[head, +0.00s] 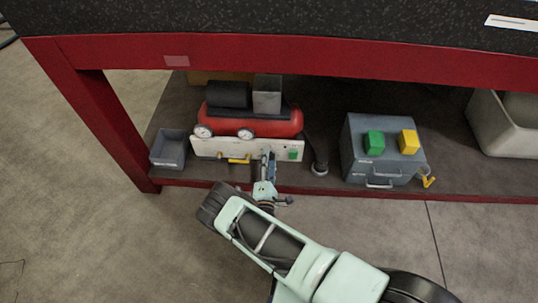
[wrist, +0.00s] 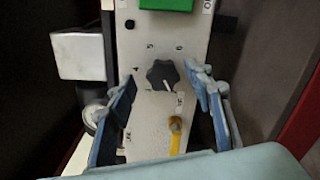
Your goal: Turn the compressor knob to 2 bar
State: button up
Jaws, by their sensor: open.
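The compressor (head: 255,121) is red and sits on the low shelf, with a pale control panel (head: 215,147) along its front. In the wrist view the panel (wrist: 150,115) carries a black ribbed knob (wrist: 162,75) with small printed marks around it. The knob's pale pointer mark seems to point towards the bottom of the picture; its exact reading is too small to tell. My gripper (head: 267,160) is in front of the panel and hides the knob in the head view. In the wrist view my gripper (wrist: 160,79) is open, with one blue-grey finger on each side of the knob, apparently apart from it.
The panel also has a green switch (head: 293,154), a yellow lever (head: 238,160) and round gauges (head: 203,131). A small grey bin (head: 168,150) stands left. A grey box (head: 376,160) with green and yellow blocks stands right. The red bench beam (head: 300,58) runs above the shelf.

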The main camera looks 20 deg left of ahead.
jog(key=shift+o, duration=1.2)
notch_tip(320, 180, up, 8)
jog(key=shift+a+r, duration=0.2)
jog(key=shift+r, duration=0.05)
jog(key=shift+w+r, duration=0.15)
jog(key=shift+r, duration=0.5)
jog(key=shift+c, duration=1.2)
jog(key=shift+d, duration=0.1)
